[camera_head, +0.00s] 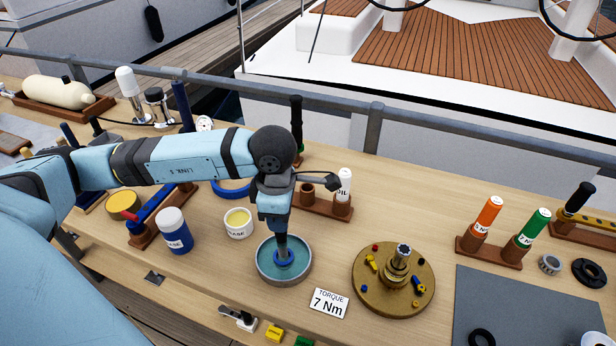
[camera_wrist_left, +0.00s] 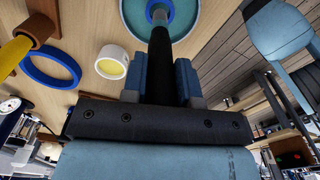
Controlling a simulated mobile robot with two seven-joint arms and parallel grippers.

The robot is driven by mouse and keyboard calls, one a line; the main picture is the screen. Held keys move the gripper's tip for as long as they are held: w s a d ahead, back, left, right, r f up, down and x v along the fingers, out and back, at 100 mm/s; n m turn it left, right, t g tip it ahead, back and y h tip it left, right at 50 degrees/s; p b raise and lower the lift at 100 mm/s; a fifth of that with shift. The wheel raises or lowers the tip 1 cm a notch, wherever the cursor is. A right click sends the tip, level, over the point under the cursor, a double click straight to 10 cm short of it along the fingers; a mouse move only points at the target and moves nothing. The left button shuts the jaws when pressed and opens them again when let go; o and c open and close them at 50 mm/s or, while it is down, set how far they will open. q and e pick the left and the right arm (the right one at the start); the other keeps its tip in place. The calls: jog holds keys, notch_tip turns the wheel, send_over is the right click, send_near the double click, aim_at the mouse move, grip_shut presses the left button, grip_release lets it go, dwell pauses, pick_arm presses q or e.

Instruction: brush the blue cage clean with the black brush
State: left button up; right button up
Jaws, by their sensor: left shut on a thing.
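My left gripper (camera_head: 275,206) points down and is shut on the black brush (camera_wrist_left: 158,55). The brush (camera_head: 282,242) stands nearly upright, its lower end over the round teal basin (camera_head: 262,270). A blue ring-shaped part, seemingly the blue cage (camera_head: 284,258), sits in the middle of the basin around the brush's lower end; it also shows in the left wrist view (camera_wrist_left: 158,8). The brush tip is hidden, so I cannot tell whether it touches the cage. My right gripper is in neither view.
A grease tub (camera_head: 238,222) and a blue-and-white bottle (camera_head: 174,230) stand left of the basin. A larger blue ring (camera_wrist_left: 50,68) lies beyond the tub. A brass hub (camera_head: 368,283) with small parts and a torque card (camera_head: 328,303) are to the right.

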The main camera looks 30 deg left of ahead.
pick_arm(q)
jog(key=shift+r, duration=0.9)
jog(key=shift+r+p, duration=1)
jog(key=shift+r, duration=1.05)
jog(key=w+d+r+m+p, duration=0.1)
jog(key=w+d+m+p, duration=0.2)
jog(key=m, duration=0.9)
jog(key=w+d+r+m+p, duration=0.1)
jog(key=w+d+m+p, duration=0.2)
jog(key=m+p, duration=0.3)
jog(key=w+m, duration=0.1)
jog(key=m, duration=0.4)
jog(key=shift+d+r+m, duration=0.25)
jog(key=shift+r+m, duration=0.1)
jog(key=shift+m, duration=0.05)
